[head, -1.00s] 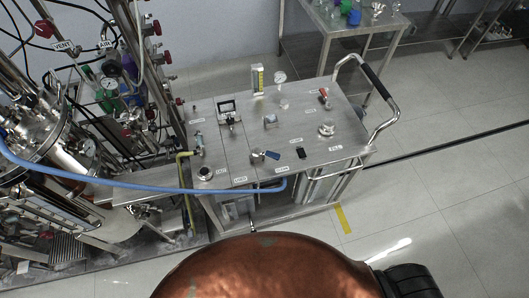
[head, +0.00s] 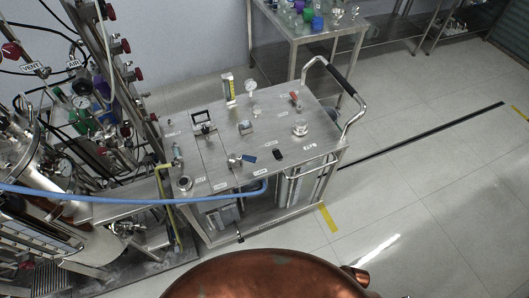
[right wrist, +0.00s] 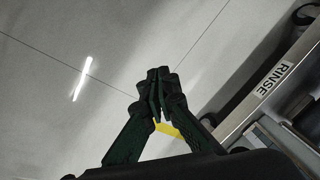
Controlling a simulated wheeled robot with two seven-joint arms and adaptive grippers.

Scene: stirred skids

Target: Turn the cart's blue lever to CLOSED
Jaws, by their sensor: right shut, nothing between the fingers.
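The steel cart (head: 215,150) stands in the middle of the head view. The blue lever (head: 250,155) is small and sits on a metal valve near the front of the cart's top, pointing right from the valve body. The small labels near it are too small to read. My right gripper (right wrist: 155,82) shows in the right wrist view with its dark fingers together and empty, over the floor beside a steel edge labelled RINSE. The blue lever is not in that view. Neither gripper shows in the head view.
A blue hose (head: 120,200) runs across to the cart's front. A black handle (head: 278,154) and a red-handled valve (head: 295,98) are also on top. A piping rack stands left, a side table (head: 290,45) behind. Floor at right is clear.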

